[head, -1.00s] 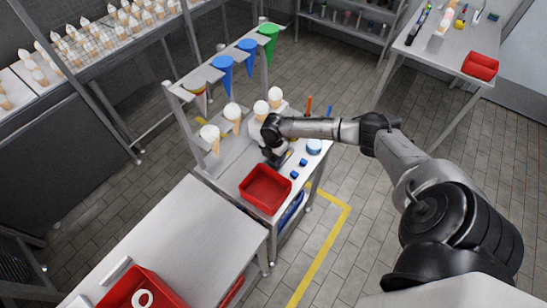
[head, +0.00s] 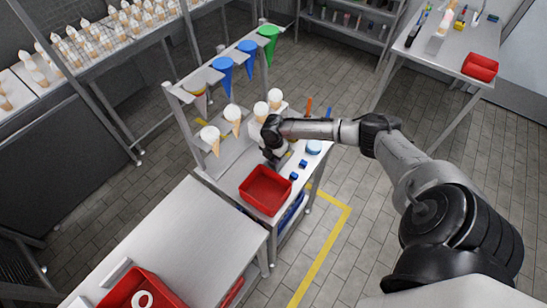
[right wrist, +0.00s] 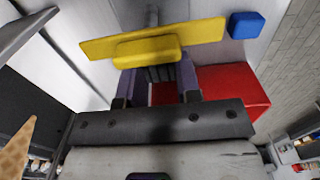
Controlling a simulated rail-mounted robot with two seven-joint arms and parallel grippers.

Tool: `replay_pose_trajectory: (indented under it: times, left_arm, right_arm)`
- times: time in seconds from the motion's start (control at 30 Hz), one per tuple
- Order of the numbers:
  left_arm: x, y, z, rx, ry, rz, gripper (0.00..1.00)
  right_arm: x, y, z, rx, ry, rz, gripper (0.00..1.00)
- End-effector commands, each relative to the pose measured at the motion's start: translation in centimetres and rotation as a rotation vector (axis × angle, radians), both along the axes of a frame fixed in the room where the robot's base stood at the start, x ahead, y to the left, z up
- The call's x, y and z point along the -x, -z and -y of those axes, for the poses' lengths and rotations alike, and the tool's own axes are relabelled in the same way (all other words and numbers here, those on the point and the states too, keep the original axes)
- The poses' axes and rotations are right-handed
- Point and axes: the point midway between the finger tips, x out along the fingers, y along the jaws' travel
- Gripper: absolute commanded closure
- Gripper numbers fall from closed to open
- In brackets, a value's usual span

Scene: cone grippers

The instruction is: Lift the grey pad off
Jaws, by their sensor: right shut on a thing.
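My right gripper (head: 272,156) is over the small steel table, just behind the red tray. In the right wrist view its two dark fingers (right wrist: 157,84) are shut on a dark grey ribbed pad (right wrist: 160,74) between them. A yellow block (right wrist: 147,52) and a longer yellow bar (right wrist: 200,32) lie just beyond the pad and fingertips. I cannot tell whether the pad touches the yellow block. In the head view the arm hides the pad. My left gripper is not in view.
A red tray (head: 245,188) stands at the small table's front. Blue blocks (head: 294,176) lie to its right; one shows in the right wrist view (right wrist: 245,24). Ice cream cones (head: 210,137) stand behind on the left, below a rail with blue cones (head: 223,66) and a green cone (head: 268,40).

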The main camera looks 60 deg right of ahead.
Motion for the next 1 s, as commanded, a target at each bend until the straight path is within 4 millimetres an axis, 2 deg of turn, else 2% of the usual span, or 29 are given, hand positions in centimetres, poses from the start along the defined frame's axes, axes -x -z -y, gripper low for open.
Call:
replay_pose_trajectory:
  times: [0.17, 0.37, 0.7, 1.0]
  left_arm:
    - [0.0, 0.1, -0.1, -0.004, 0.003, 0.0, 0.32]
    - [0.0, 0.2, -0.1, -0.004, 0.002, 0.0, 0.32]
    - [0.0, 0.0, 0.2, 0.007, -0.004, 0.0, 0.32]
    - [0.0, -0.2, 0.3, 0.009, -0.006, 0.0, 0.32]
  right_arm:
    - [0.0, -1.1, 0.1, 0.0, 0.0, 0.002, 0.91]
    - [-0.1, -4.1, 0.1, 0.002, -0.002, 0.004, 0.91]
    - [6.4, -7.8, 1.4, 0.006, -0.002, -0.005, 0.91]
    - [10.0, -10.0, 2.0, 0.003, -0.001, -0.002, 0.91]
